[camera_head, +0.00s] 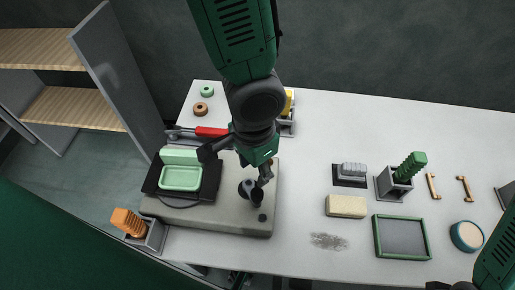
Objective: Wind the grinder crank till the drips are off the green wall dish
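The pale green wall dish (181,179) sits on a black square plate (209,186) on the left part of the grey grinder base (224,222). Its raised back panel stands behind it. A dark crank with a knob (257,197) shows on the right part of the base. My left gripper (237,166) is over the base, between dish and crank, with its dark fingers spread apart. One finger points toward the dish, the other is close above the crank; I cannot tell if it touches. Drips are too small to see. My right gripper is barely in view at the bottom right edge.
An orange ribbed piece (128,222) stands in a grey holder at the left front. A sponge (347,206), a brush (352,172), a green-framed tray (402,237) and a green ribbed piece (410,167) are on the right. A red-handled tool (211,132) lies behind the dish. Shelves stand at the left.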

